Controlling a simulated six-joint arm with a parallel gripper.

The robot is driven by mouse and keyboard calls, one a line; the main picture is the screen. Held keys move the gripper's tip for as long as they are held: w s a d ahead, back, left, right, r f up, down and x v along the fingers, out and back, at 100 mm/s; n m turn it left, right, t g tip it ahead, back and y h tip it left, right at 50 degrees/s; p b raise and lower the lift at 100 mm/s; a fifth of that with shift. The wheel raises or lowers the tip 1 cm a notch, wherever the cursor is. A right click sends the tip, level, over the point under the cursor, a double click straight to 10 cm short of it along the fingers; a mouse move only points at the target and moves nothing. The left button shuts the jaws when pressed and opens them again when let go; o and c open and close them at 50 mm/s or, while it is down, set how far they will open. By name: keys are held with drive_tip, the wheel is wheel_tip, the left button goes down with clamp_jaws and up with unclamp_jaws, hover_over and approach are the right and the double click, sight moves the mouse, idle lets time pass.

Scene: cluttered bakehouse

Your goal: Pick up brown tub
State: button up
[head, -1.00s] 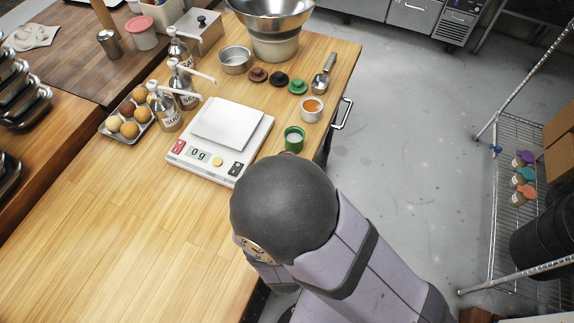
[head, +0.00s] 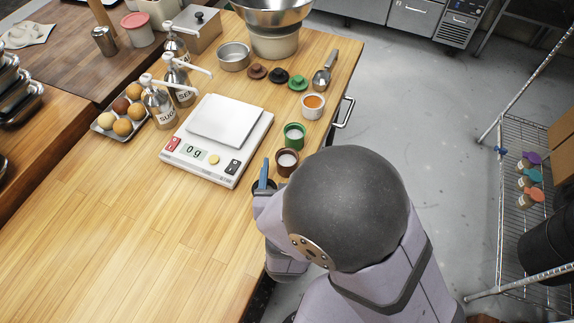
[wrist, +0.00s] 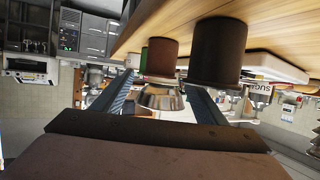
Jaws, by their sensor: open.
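The brown tub (head: 287,163), small, round and filled with something pale, stands upright on the wooden table near its right edge. It is just in front of the green tub (head: 294,135). In the wrist view, which is upside down, the brown tub (wrist: 162,58) lies beyond the fingertips, roughly in line with the gap between them. My gripper (wrist: 160,83) is open and empty. In the head view one blue finger shows just left of the brown tub; my arm hides the rest. A dark tub (wrist: 218,55) stands nearer the wrist camera, mostly hidden in the head view.
A white scale (head: 218,150) sits left of the tubs. A white cup with orange contents (head: 313,106) and brown, black and green lids (head: 279,76) are behind. Pump bottles and an egg tray (head: 120,117) stand farther left. The front left tabletop is clear.

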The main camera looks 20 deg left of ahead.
sight(287, 150)
drive_tip(key=shift+w+a+f+b, duration=0.1)
drive_tip(key=shift+w+f+b, duration=0.2)
drive_tip(key=shift+b, duration=0.1)
drive_tip(key=x, duration=0.1)
drive_tip(key=p+x, duration=0.1)
drive_tip(key=shift+w+a+r, duration=0.1)
drive_tip(key=shift+w+r, duration=0.05)
drive_tip(key=shift+w, duration=0.3)
drive_tip(key=shift+w+a+f, duration=0.15)
drive_tip(key=shift+w+f, duration=0.05)
drive_tip(key=shift+w, duration=0.2)
drive_tip(key=shift+c, duration=0.2)
drive_tip(key=c, duration=1.1)
drive_tip(key=shift+r, duration=0.1)
wheel_tip(287, 150, up, 10)
drive_tip(key=p, duration=0.1)
